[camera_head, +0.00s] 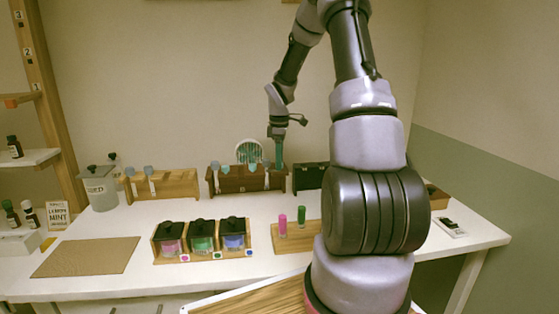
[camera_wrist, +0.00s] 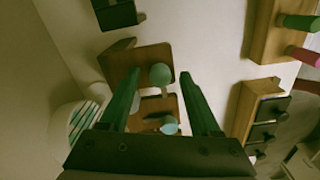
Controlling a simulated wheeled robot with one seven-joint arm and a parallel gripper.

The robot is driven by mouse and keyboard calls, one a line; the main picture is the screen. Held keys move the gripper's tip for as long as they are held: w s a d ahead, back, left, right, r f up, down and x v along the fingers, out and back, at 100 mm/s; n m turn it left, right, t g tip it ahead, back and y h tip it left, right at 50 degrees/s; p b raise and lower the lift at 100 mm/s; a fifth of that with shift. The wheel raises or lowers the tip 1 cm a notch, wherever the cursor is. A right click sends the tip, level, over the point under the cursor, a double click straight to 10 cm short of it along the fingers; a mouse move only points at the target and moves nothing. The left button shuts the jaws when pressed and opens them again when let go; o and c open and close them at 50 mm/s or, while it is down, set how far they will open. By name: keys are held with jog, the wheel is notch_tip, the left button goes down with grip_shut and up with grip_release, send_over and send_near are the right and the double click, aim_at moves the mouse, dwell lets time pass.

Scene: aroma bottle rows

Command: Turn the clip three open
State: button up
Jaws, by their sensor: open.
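A dark brown wooden rack (camera_head: 238,184) stands at the back middle of the table and carries teal-headed clips (camera_head: 252,168). The rack also shows in the wrist view (camera_wrist: 125,62), with one round teal head (camera_wrist: 160,74) between my fingertips in the picture and another (camera_wrist: 169,125) nearer my palm. My gripper (camera_head: 279,166) points down at the rack's right end; its green fingers (camera_wrist: 160,78) are apart. I cannot tell whether they touch the head. No clip number is readable, so I cannot tell which is clip three.
A lighter wooden rack (camera_head: 178,185) with grey-blue heads stands to the left. A black box (camera_head: 312,177) is close on the right. In front are a wooden holder with dark-lidded jars (camera_head: 203,237) and a block (camera_head: 291,239) with pink and green pegs. A brown mat (camera_head: 85,257) lies left.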

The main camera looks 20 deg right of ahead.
grip_shut()
jog(key=shift+m, duration=0.4)
jog(key=m, duration=0.8)
jog(key=shift+m, duration=0.3)
jog(key=m, duration=0.4)
jog(key=shift+m, duration=2.2)
